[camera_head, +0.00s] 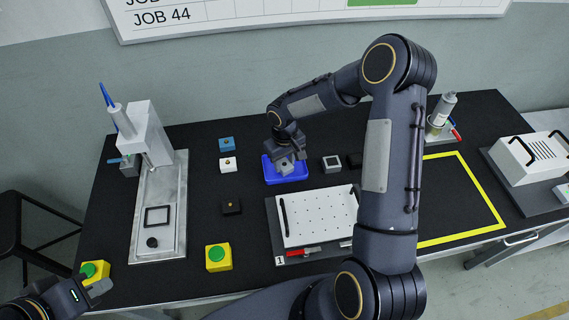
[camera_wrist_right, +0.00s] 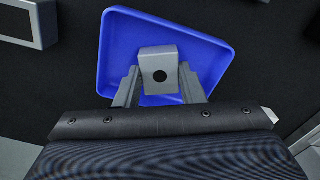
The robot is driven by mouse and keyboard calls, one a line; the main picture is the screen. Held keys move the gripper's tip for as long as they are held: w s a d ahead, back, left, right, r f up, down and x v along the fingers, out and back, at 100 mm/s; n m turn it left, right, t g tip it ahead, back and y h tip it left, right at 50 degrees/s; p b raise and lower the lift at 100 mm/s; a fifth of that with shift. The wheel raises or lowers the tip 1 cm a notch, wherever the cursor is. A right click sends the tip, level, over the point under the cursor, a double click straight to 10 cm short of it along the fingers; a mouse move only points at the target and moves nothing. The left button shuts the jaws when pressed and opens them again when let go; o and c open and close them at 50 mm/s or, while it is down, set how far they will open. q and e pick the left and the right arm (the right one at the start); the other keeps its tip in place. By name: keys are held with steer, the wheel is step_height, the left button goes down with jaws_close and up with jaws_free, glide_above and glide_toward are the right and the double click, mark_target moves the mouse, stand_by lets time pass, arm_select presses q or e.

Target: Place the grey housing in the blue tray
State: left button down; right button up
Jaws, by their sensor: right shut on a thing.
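The grey housing (camera_wrist_right: 158,62), a small block with a dark round hole, is between the fingers of my right gripper (camera_wrist_right: 158,88), which is shut on it. In the head view the housing (camera_head: 285,166) and my right gripper (camera_head: 286,158) are over the blue tray (camera_head: 271,177), a shallow square tray on the black table. The blue tray (camera_wrist_right: 118,45) shows around and under the housing in the wrist view; I cannot tell whether the housing touches its floor. My left gripper (camera_head: 92,292) is at the lower left, partly cut off, near a yellow button box.
A grey square part (camera_head: 332,164) with a dark centre sits right of the tray, beside a black block (camera_head: 355,160). Blue (camera_head: 227,144), white (camera_head: 228,164) and black (camera_head: 231,207) blocks lie left. A white perforated plate (camera_head: 315,214) is in front; a screwdriver gantry (camera_head: 146,135) stands left.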

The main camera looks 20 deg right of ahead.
steer(key=shift+r, duration=0.15)
steer(key=o, duration=0.6)
steer(key=shift+f, duration=0.25)
steer(key=o, duration=0.5)
steer(key=shift+r, duration=0.1)
